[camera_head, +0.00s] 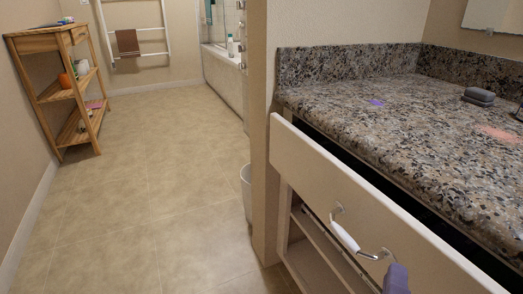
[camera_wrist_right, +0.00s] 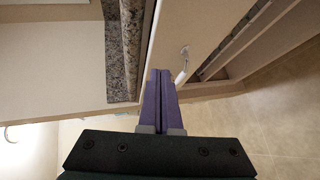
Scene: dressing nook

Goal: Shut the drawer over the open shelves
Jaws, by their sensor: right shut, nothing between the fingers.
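The drawer (camera_head: 370,215) under the granite counter stands pulled out, with a dark gap behind its pale front. Its white and metal handle (camera_head: 345,233) is on the front face. The drawer front also shows in the right wrist view (camera_wrist_right: 205,25), with the handle (camera_wrist_right: 182,66) close to my fingers. The open shelves (camera_head: 315,250) are below the drawer. My right gripper (camera_head: 396,277) has purple fingers, shut and empty, at the drawer front near the handle's right end. In the right wrist view its fingers (camera_wrist_right: 158,85) are together; I cannot tell whether they touch the drawer. My left gripper is not in view.
The granite counter (camera_head: 370,120) carries dark grey soaps (camera_head: 479,96) at the back. A bin (camera_head: 246,190) stands beside the wall end. A wooden shelf unit (camera_head: 60,95) stands at the far left. The tiled floor (camera_head: 150,200) between is clear.

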